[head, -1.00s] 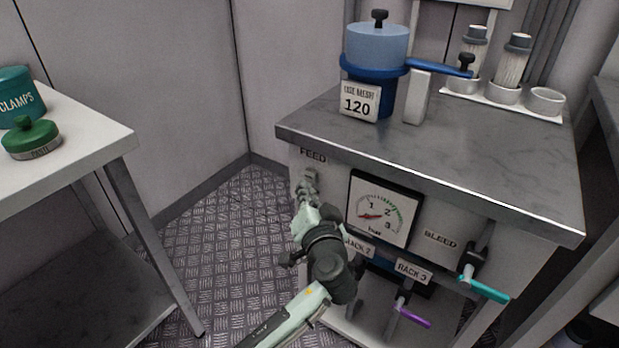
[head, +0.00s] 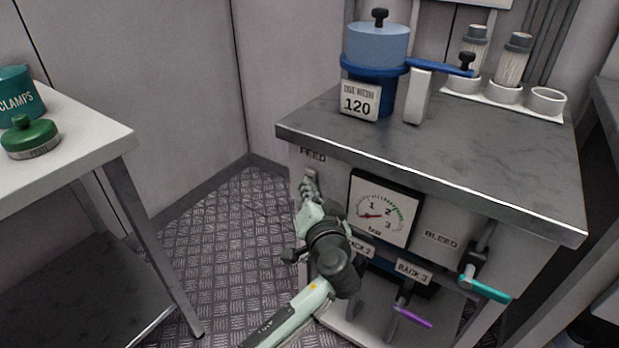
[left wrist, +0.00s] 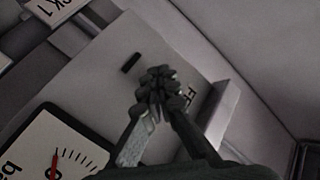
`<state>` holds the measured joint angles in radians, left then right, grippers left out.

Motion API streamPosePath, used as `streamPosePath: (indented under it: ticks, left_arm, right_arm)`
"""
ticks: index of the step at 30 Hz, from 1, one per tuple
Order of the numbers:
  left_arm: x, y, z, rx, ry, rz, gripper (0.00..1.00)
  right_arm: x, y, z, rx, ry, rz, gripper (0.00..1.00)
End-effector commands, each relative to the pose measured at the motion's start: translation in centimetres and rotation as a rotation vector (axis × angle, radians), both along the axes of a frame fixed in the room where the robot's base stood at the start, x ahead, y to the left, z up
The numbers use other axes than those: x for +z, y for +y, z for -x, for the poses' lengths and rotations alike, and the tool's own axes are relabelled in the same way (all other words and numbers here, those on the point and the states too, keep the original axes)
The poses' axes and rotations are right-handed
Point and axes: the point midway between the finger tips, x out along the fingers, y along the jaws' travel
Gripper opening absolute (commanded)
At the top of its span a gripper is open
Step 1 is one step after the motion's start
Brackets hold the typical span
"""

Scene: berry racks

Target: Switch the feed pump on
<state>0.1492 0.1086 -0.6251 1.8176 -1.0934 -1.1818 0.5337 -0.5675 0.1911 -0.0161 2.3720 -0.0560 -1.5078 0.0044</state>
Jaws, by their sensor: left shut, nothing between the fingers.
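The feed pump switch sits under the FEED label (head: 313,155) on the front of the metal cabinet. In the head view my left gripper (head: 309,178) is at the panel just below that label and covers the switch. In the left wrist view the left gripper (left wrist: 160,85) is shut and empty, its fingertips close to the pale panel. My right gripper is not in view.
A teal BLEED lever (head: 489,291) and a purple RACK 3 lever (head: 413,317) stick out lower on the cabinet. A blue filter housing (head: 375,60) stands on the cabinet top (head: 480,150). A side table (head: 100,150) stands at left, with free floor between.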

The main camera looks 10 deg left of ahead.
Motion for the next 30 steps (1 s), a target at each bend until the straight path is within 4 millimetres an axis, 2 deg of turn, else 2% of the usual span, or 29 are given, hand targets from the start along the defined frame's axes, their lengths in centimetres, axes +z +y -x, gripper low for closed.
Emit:
streamPosePath:
  ticks: [11,21,30]
  left_arm:
    - [0.0,-0.1,-0.3,0.0,0.0,0.0,0.0]
    - [0.0,0.3,1.0,0.0,0.001,0.001,0.0]
    - [0.0,0.4,1.1,0.0,0.0,0.0,0.0]
  right_arm:
    - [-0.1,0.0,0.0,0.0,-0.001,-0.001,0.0]
    - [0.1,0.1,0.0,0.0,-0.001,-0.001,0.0]
    - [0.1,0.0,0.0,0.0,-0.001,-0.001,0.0]
